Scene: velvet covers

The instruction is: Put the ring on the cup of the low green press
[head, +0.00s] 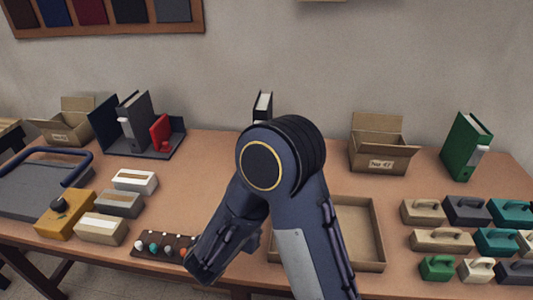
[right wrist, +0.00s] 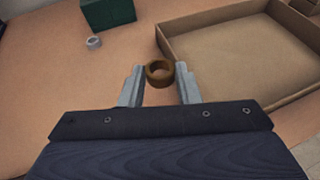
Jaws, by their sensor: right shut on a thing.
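In the right wrist view a brown ring (right wrist: 160,72) sits between the fingertips of my right gripper (right wrist: 161,75), which is shut on it. The ring is above the table, in front of the tray's near corner. A dark green block (right wrist: 108,12), perhaps the low green press, stands at the top left of that view, cut off by the edge. A small pale grey round cup (right wrist: 94,42) is beside its near side, apart from the ring. In the head view my right arm hides this area, the ring and the gripper. My left gripper is not in view.
A shallow cardboard tray (head: 377,235) lies right of my arm; its wall also shows in the right wrist view (right wrist: 188,64). Several handled blocks (head: 441,240) fill the right end. A dark rack of small balls (head: 150,251) is at the front left. Bare table (head: 210,170) lies behind.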

